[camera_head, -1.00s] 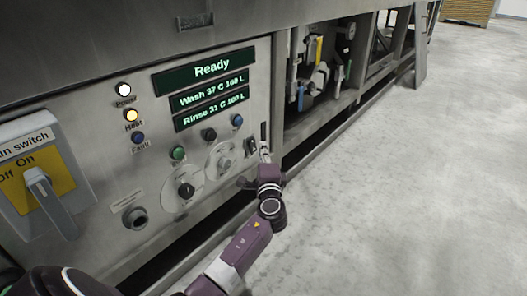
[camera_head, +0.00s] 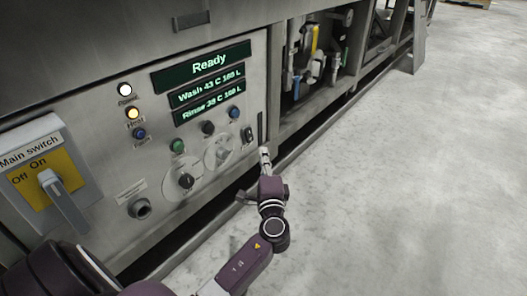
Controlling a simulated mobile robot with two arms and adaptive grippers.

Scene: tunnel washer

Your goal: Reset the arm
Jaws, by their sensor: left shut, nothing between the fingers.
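The tunnel washer's control panel (camera_head: 155,150) fills the left half of the view. Its display (camera_head: 208,66) reads "Ready", with Wash 43 C and Rinse 38 C below it. The Power lamp (camera_head: 125,90) is lit white and the Heat lamp (camera_head: 133,113) is lit yellow; the lamp below them (camera_head: 138,133) is dark blue. My left arm reaches up from the bottom left. My left gripper (camera_head: 265,155) is shut and empty, at the lower right edge of the panel; whether it touches the panel I cannot tell. My right gripper is not in view.
The main switch (camera_head: 55,190), with a grey lever on yellow, is at the far left. Green (camera_head: 177,146), black and blue buttons and rotary knobs sit mid-panel. An open bay with pipes (camera_head: 312,60) lies right of the panel. The concrete floor (camera_head: 410,190) at right is clear.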

